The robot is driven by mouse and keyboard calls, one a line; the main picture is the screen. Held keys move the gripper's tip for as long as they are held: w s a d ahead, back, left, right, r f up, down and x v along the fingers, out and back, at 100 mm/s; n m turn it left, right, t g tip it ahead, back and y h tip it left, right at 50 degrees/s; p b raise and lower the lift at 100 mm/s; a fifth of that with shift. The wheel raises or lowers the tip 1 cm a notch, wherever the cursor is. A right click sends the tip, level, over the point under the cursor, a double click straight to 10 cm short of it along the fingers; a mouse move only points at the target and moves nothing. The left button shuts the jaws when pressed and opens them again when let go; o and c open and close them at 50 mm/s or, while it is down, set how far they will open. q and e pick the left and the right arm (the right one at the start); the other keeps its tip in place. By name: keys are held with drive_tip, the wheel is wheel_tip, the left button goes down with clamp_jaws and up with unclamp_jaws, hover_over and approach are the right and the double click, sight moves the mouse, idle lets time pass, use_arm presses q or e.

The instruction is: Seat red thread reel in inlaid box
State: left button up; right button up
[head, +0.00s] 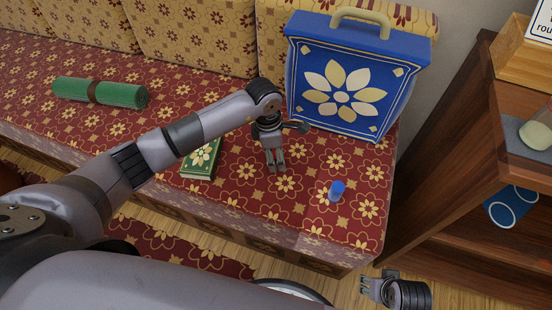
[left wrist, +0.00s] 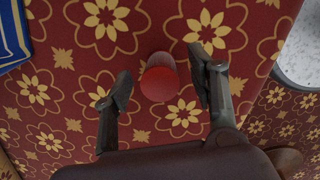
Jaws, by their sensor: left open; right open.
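The red thread reel (left wrist: 160,78) stands on the patterned red cushion in the left wrist view, seen from above. It is between the fingertips of my left gripper (left wrist: 158,82), with a gap on each side. In the head view my left gripper (head: 277,168) points down over the bench; I cannot make out the red reel there. My right gripper (head: 368,287) is open and empty at the lower right, beyond the bench's front edge. I cannot tell any thing in view for sure as the inlaid box.
On the bench (head: 225,110) are a blue flowered case (head: 300,80), a small blue cylinder (head: 337,190), a green book (head: 201,158) and a green roll (head: 120,94). A wooden shelf unit (head: 440,170) stands at the right. A pale round top (left wrist: 300,50) shows at the left wrist view's right.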

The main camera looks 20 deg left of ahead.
use_arm(q)
drive_tip(key=shift+c, duration=0.3)
drive_tip(key=c, duration=1)
drive_tip(key=shift+r, duration=0.15)
drive_tip(key=shift+r, duration=0.2)
wheel_tip(320, 180, up, 19)
drive_tip(key=p, duration=0.2)
drive_tip(key=shift+r, duration=0.2)
use_arm(e)
wheel_tip(320, 180, down, 8)
drive_tip(key=s, duration=0.2)
drive_tip(key=shift+s, duration=0.2)
